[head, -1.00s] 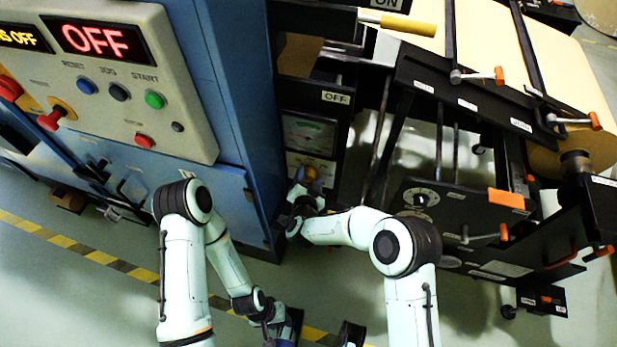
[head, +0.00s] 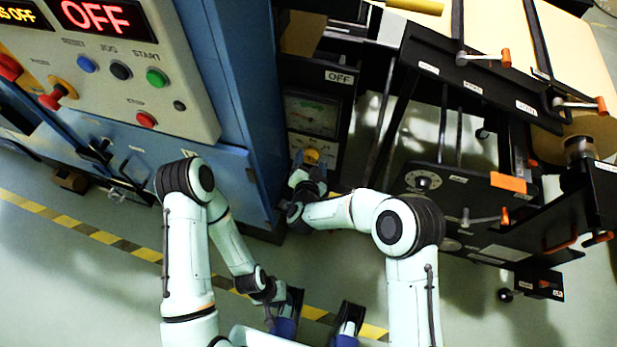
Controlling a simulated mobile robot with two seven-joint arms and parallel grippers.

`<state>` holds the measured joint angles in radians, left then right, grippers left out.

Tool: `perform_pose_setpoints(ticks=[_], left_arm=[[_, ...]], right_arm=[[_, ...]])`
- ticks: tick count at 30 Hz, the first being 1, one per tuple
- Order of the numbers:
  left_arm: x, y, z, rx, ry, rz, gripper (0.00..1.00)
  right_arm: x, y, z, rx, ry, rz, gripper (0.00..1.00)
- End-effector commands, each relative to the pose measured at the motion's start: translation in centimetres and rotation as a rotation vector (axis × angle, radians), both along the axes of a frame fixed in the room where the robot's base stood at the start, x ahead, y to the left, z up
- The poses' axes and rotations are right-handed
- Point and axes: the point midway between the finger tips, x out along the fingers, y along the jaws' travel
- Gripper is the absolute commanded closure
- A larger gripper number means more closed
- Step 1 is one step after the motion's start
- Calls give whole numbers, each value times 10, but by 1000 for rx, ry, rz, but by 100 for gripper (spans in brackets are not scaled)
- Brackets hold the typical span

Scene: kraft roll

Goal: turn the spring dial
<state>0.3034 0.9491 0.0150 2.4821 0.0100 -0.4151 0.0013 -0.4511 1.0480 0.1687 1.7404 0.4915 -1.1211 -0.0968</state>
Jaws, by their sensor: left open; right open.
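A round dial with a pale scale ring (head: 423,180) sits on the black machine panel right of centre. A yellow knob (head: 311,156) sits below a gauge (head: 311,113) on the dark narrow panel. The labels beside both are too small to read, so I cannot tell which is the spring dial. My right gripper (head: 310,172) is open just in front of the yellow knob, with its fingers near the knob's sides. I cannot tell whether they touch it. My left gripper (head: 321,312) is open and empty low over the floor, away from both.
A blue cabinet (head: 238,110) with a button panel (head: 110,85) stands at left. The black frame carries orange-handled cranks (head: 484,58) and a kraft roll (head: 585,140). An OFF plate (head: 339,77) is above the gauge. The floor at lower left is open, with a striped line (head: 105,237).

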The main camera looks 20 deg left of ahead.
Motion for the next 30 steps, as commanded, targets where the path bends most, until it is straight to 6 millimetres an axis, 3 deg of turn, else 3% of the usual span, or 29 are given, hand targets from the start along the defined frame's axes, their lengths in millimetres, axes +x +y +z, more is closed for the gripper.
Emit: perform_pose_setpoints(ticks=[9, 15, 21, 30], left_arm=[[-1, 0, 3, -1, 5, -2, 57], [-2, 0, 4, 0, 6, -1, 57], [-2, 0, 4, -1, 7, -1, 57], [-2, 0, 4, -1, 7, -1, 57]], right_arm=[[-66, -12, 24, 0, 0, 4, 27], [-96, -18, 34, 0, -1, 0, 27], [-108, -20, 39, 0, -2, -1, 27], [-109, -21, 39, 1, -1, -2, 27]])
